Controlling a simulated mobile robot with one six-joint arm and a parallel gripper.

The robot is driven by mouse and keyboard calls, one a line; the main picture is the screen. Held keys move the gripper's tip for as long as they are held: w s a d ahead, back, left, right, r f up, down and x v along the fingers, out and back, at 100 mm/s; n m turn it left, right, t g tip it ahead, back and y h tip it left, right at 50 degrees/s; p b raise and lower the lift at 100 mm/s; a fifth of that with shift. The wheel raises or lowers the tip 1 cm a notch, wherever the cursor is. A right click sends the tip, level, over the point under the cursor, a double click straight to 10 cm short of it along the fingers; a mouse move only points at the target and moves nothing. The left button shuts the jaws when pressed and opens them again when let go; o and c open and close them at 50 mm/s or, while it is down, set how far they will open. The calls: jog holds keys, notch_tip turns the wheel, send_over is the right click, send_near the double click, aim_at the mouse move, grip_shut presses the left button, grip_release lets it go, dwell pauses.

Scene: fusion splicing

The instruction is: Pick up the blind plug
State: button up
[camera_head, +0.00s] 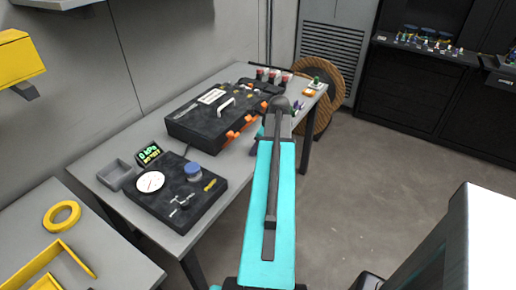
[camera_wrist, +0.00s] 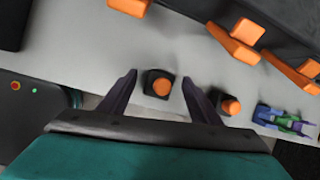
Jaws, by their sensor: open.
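A small dark square block with a round orange top (camera_wrist: 161,87) sits near the edge of the grey table, between the fingertips in the wrist view. It may be the blind plug, but I cannot tell for sure. A similar block with an orange top (camera_wrist: 231,107) is just right of my right finger. My gripper (camera_wrist: 159,77) is open, with its two dark fingers spread to either side of the first block. I cannot tell whether they touch it. In the head view my turquoise arm hides the gripper and these blocks.
Larger orange parts (camera_wrist: 236,42) line the dark case, which also shows in the head view (camera_head: 205,122). Blue and green pieces (camera_wrist: 285,122) lie at the right. A black gauge box (camera_head: 167,205) and a grey tray (camera_head: 116,174) are nearer on the table. The floor right of it is clear.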

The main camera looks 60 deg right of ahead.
jog(key=shift+w+f, duration=0.1)
jog(key=shift+f, duration=0.2)
dwell(0.4)
jog(key=c, duration=1.1)
jog(key=shift+c, duration=0.2)
